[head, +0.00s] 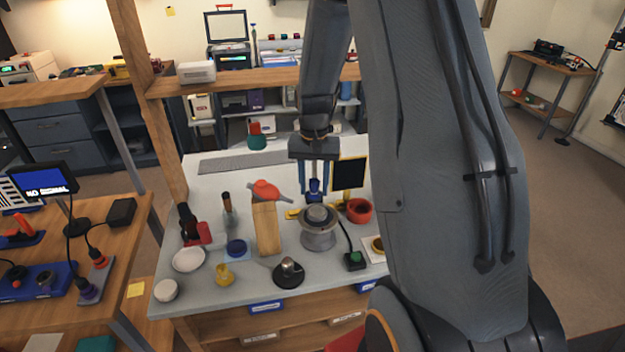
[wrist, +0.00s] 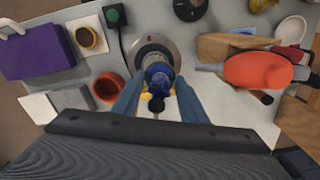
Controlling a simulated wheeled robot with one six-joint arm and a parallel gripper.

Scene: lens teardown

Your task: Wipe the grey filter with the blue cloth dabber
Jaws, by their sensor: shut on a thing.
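My gripper (head: 316,188) is shut on the blue cloth dabber (head: 315,186), with a blue finger on each side of it. In the wrist view the dabber (wrist: 158,76) shows its dark handle end between the fingers (wrist: 157,92). Below it, a round grey piece, seemingly the grey filter (head: 317,213), sits on top of a grey spool-shaped stand (head: 318,238). In the wrist view the dabber overlaps the near part of the stand's round top (wrist: 150,47) and hides some of it. I cannot tell whether the dabber touches the filter.
A red ring-shaped cup (head: 360,211) stands close right of the stand. A wooden block (head: 266,230) with an orange-red tool (head: 265,189) on it stands to the left. A black panel (head: 349,174) is behind. A green-button box (head: 354,260) lies in front.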

